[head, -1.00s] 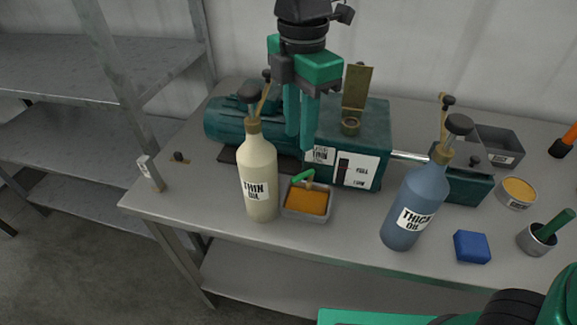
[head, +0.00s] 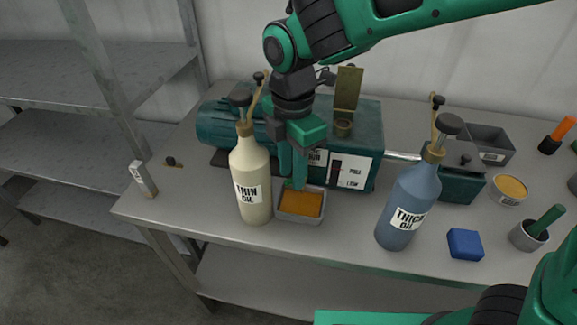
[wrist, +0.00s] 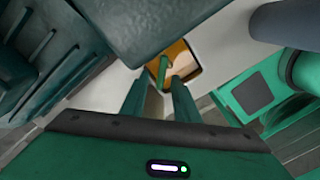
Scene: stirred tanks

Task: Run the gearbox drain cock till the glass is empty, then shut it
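The teal gearbox (head: 366,120) stands on the bench. Its sight glass (head: 336,170) is a dark strip beside a white full/low label; I cannot tell its level. The drain cock's green handle (wrist: 162,72) shows in the wrist view; in the head view it is mostly hidden behind my fingers. A grey tray (head: 300,219) with amber oil sits below the cock. My gripper (head: 292,180) points down just above the tray. Its fingers are apart, also in the wrist view (wrist: 159,84), with the handle near and between their tips. I see no clear contact.
A cream thin oil bottle (head: 250,180) stands close left of the tray. A blue thick oil bottle (head: 408,205) stands to the right, with a blue block (head: 465,244) beyond it. The bench front between tray and blue bottle is clear.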

